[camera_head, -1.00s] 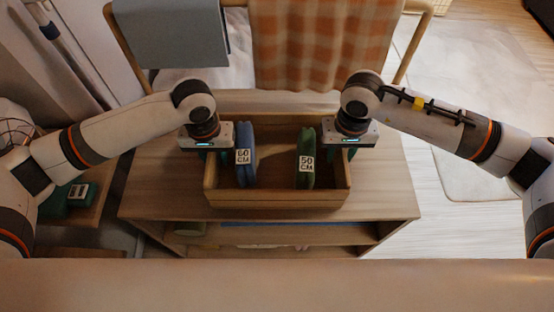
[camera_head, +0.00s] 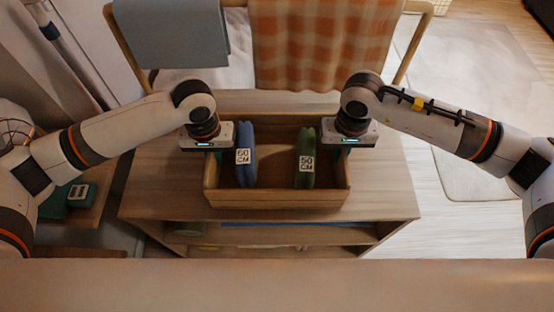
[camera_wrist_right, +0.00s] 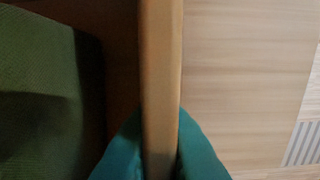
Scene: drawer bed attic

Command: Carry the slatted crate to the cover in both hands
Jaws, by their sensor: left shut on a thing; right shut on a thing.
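The slatted wooden crate (camera_head: 277,198) is on or just above the wooden shelf unit's top; I cannot tell whether it touches. It holds a blue item marked 60 CM (camera_head: 246,165) and a green item marked 50 CM (camera_head: 306,165). My left gripper (camera_head: 212,150) is shut on the crate's left wall. My right gripper (camera_head: 346,146) is shut on its right wall. In the right wrist view the teal fingertips (camera_wrist_right: 160,150) straddle the wall's rim (camera_wrist_right: 161,70), with the green item (camera_wrist_right: 40,90) inside. I cannot identify the cover.
The shelf unit (camera_head: 385,185) has bare top on both sides of the crate. Behind it, a rack holds a grey cloth (camera_head: 170,35) and an orange checked cloth (camera_head: 325,45). A green labelled item (camera_head: 78,195) lies on a surface at left. Floor is open at right.

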